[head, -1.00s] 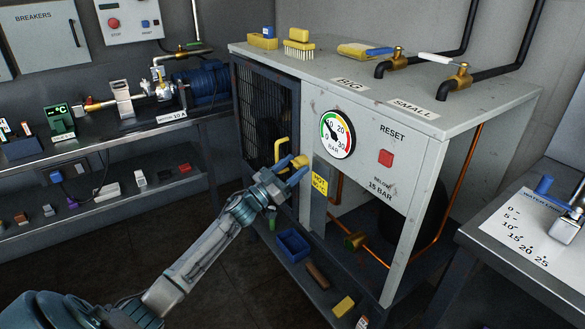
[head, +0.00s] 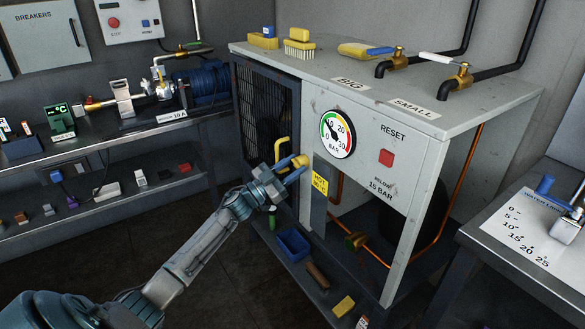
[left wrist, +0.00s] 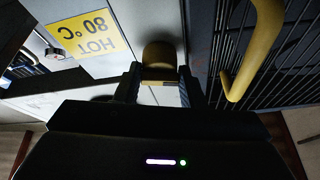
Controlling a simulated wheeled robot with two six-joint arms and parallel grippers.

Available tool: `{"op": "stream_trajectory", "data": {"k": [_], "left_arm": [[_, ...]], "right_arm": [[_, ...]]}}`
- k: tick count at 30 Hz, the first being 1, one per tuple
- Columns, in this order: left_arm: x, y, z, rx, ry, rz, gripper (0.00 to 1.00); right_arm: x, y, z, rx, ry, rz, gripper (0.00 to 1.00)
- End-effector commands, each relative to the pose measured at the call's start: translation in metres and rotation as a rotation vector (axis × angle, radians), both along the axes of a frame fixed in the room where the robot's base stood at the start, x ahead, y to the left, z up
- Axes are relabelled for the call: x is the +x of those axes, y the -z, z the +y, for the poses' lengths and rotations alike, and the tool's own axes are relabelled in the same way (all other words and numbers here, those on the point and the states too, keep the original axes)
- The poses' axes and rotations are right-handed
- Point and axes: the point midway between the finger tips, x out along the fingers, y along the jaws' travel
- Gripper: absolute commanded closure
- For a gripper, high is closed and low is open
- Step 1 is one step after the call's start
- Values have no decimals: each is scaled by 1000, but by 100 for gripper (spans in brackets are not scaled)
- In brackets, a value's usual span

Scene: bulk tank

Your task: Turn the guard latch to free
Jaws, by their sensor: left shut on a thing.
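The guard latch (head: 301,160) is a small yellow knob on the front corner post of the grey unit, beside the black mesh guard (head: 262,112). My left gripper (head: 291,172) reaches in from the lower left with its blue fingers on the knob. In the left wrist view the latch (left wrist: 159,54) sits between the two dark fingers (left wrist: 160,82), which are shut on it. The fingers hide part of the latch, so its exact angle is hard to tell. My right gripper is in neither view.
A yellow guard handle (head: 281,150) stands out just left of the latch. A yellow "HOT 80 °C" label (head: 320,182) is just below right. A lower shelf holds a blue bin (head: 293,243) and loose items. Copper pipe (head: 440,235) runs at the right.

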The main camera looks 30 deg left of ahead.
Motion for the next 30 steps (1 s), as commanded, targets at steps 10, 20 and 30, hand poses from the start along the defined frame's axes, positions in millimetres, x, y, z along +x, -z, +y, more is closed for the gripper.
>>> {"op": "stream_trajectory", "data": {"k": [10, 20, 30], "left_arm": [[0, 2, 1, 308, 2, -126, 87], [1, 1, 3, 598, 2, -245, 87], [1, 1, 4, 888, 4, -365, 87]], "right_arm": [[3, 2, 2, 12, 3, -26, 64], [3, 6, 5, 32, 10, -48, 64], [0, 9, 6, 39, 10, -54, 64]]}}
